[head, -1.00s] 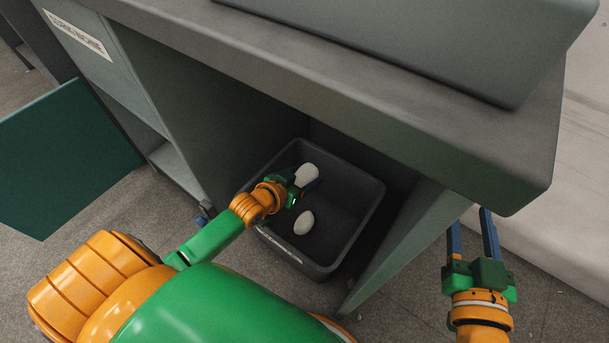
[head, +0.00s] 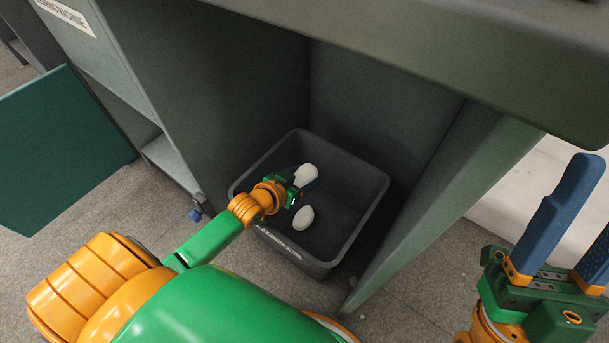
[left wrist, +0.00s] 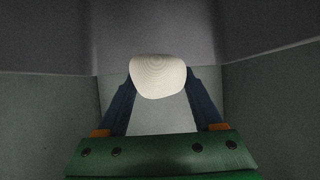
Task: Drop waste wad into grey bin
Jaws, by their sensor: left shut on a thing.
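A white waste wad (head: 307,175) is in the jaws of my left gripper (head: 303,184), which is shut on it. The wad also shows between the blue fingers in the left wrist view (left wrist: 159,76). The gripper and wad are over the grey bin (head: 352,240), seen from above; the exact height cannot be told. A second white wad (head: 303,217) shows inside the bin, nearer to me. My right gripper (head: 583,215) is at the lower right, away from the bin, with its blue fingers apart and nothing visible between them.
The bin stands on the floor in a recess under the machine's grey top (head: 450,50). A slanted panel (head: 440,200) stands to the right of the bin and a wall to its left. A dark green panel (head: 60,150) is at the far left.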

